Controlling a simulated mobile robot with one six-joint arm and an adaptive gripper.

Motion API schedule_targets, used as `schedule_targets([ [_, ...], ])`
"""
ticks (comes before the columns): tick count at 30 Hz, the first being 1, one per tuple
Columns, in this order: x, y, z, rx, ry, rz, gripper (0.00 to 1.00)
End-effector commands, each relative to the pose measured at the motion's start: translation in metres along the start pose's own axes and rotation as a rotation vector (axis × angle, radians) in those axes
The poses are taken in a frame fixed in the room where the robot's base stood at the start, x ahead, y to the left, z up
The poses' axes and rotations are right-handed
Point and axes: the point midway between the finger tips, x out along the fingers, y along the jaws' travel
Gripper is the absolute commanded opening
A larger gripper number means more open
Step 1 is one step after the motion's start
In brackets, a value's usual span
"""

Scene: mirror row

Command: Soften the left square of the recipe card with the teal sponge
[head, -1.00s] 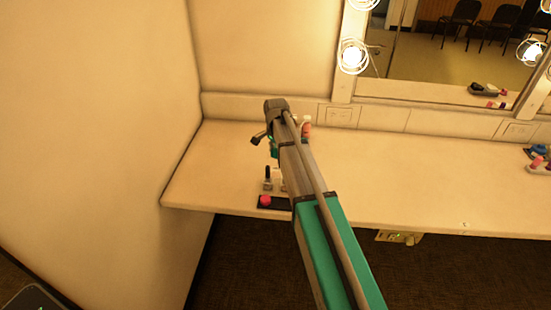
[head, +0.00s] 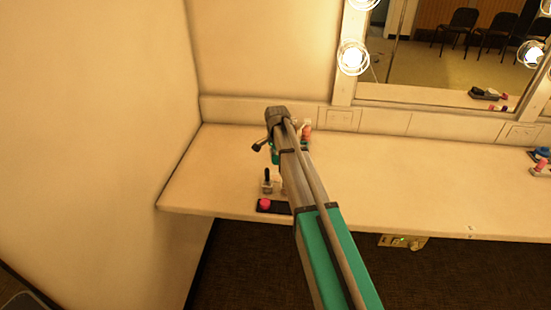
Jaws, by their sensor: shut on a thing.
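My arm reaches over the left part of the pale counter (head: 400,180), and its bent end is near the back wall. My gripper is hidden behind the arm, so its fingers and anything between them do not show. I cannot make out the teal sponge; the teal patches near the arm's end look like part of my arm. I cannot make out the recipe card or its squares either.
Left of my arm are a small bottle with a dark top (head: 267,180) and a black tray (head: 274,208) with a pink item (head: 264,204). An orange-pink bottle (head: 306,131) stands behind the arm. Blue item (head: 541,153) at far right. The middle counter is clear.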

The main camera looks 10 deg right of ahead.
Motion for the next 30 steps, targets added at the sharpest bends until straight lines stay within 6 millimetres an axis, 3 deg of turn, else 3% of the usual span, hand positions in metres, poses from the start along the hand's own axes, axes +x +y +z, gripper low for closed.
schedule_targets([
  [18,0.045,-0.001,0.001,-0.001,0.000,0.000,0.17],
  [30,0.055,-0.001,0.001,-0.001,0.000,0.000,0.17],
])
